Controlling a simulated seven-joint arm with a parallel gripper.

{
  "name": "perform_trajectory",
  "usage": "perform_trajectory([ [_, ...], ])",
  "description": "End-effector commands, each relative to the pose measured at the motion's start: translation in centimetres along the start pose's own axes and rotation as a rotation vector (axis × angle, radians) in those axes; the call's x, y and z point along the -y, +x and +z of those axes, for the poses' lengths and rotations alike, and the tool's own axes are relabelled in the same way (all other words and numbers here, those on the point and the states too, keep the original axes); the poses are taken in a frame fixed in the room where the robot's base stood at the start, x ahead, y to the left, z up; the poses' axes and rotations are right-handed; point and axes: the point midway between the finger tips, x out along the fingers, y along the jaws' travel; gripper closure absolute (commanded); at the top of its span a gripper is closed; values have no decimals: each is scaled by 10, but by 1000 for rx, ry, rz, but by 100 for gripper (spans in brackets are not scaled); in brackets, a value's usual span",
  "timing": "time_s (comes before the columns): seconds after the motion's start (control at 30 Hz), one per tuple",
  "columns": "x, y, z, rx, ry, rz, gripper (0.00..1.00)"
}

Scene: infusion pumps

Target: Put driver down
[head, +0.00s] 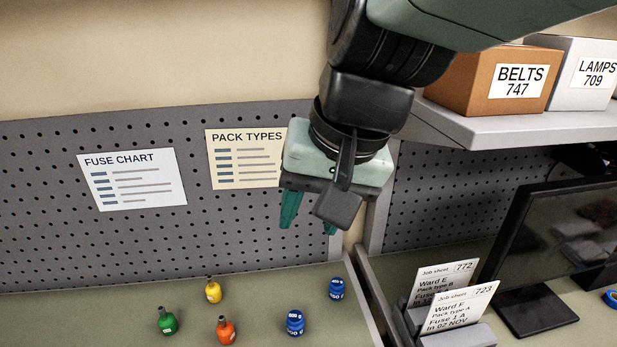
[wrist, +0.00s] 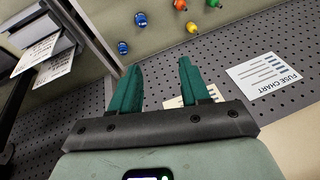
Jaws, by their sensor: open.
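My gripper (head: 310,216) hangs in front of the pegboard, above the back of the bench. Its green fingers are apart, and in the wrist view the gap between the fingertips (wrist: 159,64) is empty. I cannot make out a driver in either view. Below the gripper on the bench stand small pieces with dark tops: a yellow one (head: 213,291), a green one (head: 167,321) and an orange one (head: 226,331). Two blue pieces, one nearer (head: 295,323) and one farther back (head: 336,289), are to their right. All are apart from my gripper.
The pegboard (head: 60,240) carries a fuse chart (head: 133,180) and a pack types sheet (head: 240,172), partly behind my gripper. At right are a shelf (head: 480,130) with boxes, a monitor (head: 550,240) and job sheets (head: 460,308) in holders. A divider (head: 372,290) edges the bench.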

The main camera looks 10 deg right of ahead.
Motion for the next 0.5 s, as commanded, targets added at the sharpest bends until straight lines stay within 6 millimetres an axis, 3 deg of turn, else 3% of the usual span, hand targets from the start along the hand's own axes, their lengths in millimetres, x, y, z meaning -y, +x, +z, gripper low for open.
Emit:
perform_trajectory([
  [0.03,-10,-9,11,-42,-49,38,54],
  [0.2,-36,-35,30,-164,-172,142,54],
  [0.5,-46,-44,36,-210,-218,186,54],
])
